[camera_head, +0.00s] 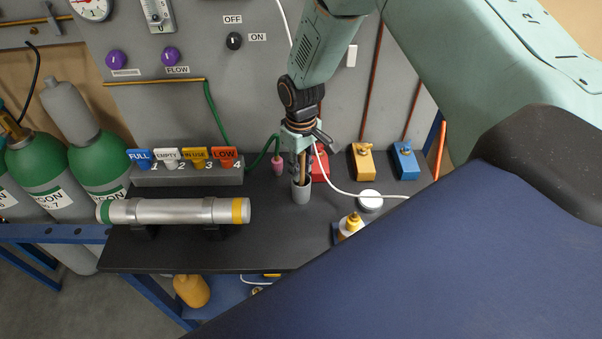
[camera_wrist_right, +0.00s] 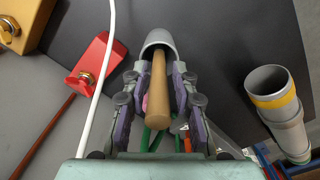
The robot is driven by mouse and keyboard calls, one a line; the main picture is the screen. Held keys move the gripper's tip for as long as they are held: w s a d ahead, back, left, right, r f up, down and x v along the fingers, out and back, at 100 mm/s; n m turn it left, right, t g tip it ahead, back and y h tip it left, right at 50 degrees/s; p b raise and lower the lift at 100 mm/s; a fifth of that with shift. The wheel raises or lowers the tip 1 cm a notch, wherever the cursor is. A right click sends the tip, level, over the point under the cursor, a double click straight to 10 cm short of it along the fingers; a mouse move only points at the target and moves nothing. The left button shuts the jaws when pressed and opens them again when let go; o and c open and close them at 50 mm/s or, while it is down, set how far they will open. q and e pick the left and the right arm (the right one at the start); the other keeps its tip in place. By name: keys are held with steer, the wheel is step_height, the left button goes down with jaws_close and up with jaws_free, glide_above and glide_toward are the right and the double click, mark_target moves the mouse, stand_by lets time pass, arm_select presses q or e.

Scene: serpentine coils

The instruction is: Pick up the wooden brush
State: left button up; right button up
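The wooden brush shows as a tan round handle (camera_wrist_right: 157,95) standing in a grey cup (camera_head: 301,190) on the dark shelf. Its lower end is hidden inside the cup, whose rim also shows in the right wrist view (camera_wrist_right: 158,38). My right gripper (camera_head: 302,168) points down just over the cup. In the right wrist view its two purple-padded fingers (camera_wrist_right: 159,80) stand on either side of the handle. They look open, with narrow gaps beside the wood. My left gripper is not in view.
A silver cylinder (camera_head: 170,211) lies left of the cup, before a rack of coloured tags (camera_head: 188,174). A yellow-topped bottle (camera_head: 351,224) and white disc (camera_head: 369,201) stand to the right. Red (camera_head: 319,163), yellow (camera_head: 363,161) and blue (camera_head: 405,160) blocks sit behind. A white cable crosses near the gripper.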

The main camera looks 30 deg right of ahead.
steer(key=shift+d, duration=0.1)
jaws_close()
steer(key=shift+r, duration=0.1)
